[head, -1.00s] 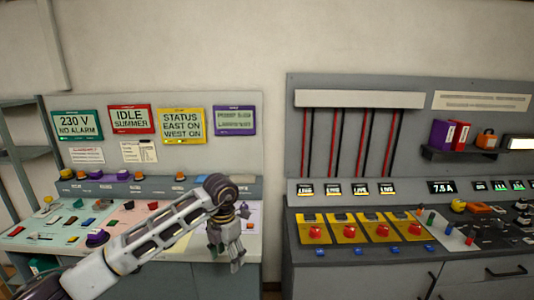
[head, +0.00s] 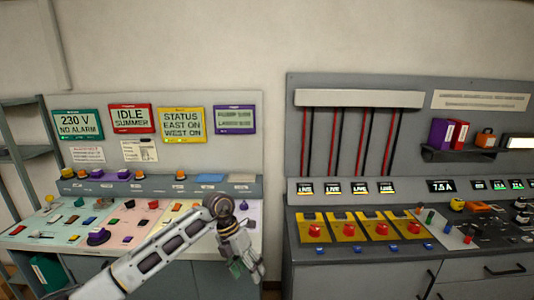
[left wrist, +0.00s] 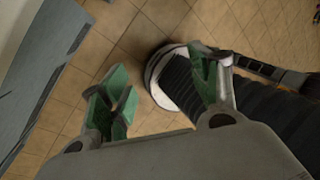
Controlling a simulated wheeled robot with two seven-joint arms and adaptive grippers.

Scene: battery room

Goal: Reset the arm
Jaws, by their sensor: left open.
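My left gripper (head: 246,268) hangs from my left arm, fingers pointing down, in front of the right end of the left control desk (head: 225,247). It also shows in the left wrist view (left wrist: 160,95), where its two green-padded fingers are apart with nothing between them. Below the fingers in that view are the tiled floor (left wrist: 100,35) and a dark ribbed part of my own body. My right gripper is in neither view.
The left desk carries several coloured knobs and switches, with four-coloured display panels above, one reading IDLE SUMMER (head: 132,118). The right console (head: 300,250) has yellow plates with red knobs (head: 316,230) and a small shelf (head: 458,154). A narrow gap separates the desks.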

